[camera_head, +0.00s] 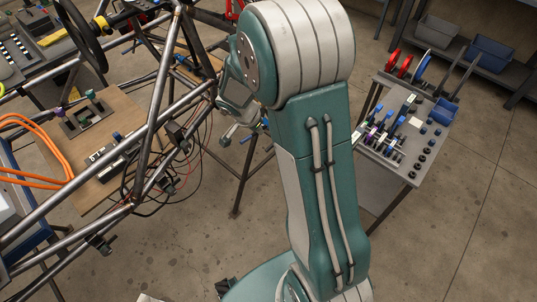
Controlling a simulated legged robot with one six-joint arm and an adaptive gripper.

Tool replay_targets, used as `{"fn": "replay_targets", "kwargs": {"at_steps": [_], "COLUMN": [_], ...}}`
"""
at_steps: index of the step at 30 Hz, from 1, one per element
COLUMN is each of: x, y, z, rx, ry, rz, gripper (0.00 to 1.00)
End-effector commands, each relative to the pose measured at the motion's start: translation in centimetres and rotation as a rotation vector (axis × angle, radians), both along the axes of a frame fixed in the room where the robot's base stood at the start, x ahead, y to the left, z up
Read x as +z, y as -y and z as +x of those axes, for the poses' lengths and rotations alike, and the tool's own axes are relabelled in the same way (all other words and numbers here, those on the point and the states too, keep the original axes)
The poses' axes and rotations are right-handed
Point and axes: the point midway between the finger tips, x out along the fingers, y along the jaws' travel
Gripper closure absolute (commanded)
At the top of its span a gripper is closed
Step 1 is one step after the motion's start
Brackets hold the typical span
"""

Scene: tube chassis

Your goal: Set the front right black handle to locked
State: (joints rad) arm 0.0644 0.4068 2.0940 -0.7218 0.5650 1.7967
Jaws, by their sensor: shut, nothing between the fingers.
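The tube chassis (150,135) fills the left of the head view, made of bare metal tubes. Small black fittings are on its near tubes: one upper (176,135) and one lower (100,243). I cannot tell which part is the front right black handle, nor whether it is locked. My gripper (232,133) is at the end of my teal and white arm, just right of the chassis tubes. It is small, partly hidden by the arm's wrist, shut and empty. I see no contact between it and the chassis.
A wooden board (100,180) with a lever block (85,117) lies behind the tubes. Orange hoses (45,150) and dark cables (190,180) hang near the chassis. A tool cart (395,165) stands right. The concrete floor (440,240) at lower right is clear.

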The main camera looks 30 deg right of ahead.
Motion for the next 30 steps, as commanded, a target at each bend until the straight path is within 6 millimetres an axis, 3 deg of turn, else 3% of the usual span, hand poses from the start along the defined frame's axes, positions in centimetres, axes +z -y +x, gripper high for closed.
{"fn": "replay_targets", "kwargs": {"at_steps": [10,30], "x": [-2.9,-13.2], "y": [0.9,4.5], "z": [1.0,3.0], "rx": [-0.061,-0.058], "ry": [0.027,0.026], "rz": [0.014,0.013], "gripper": [1.00,1.00]}}
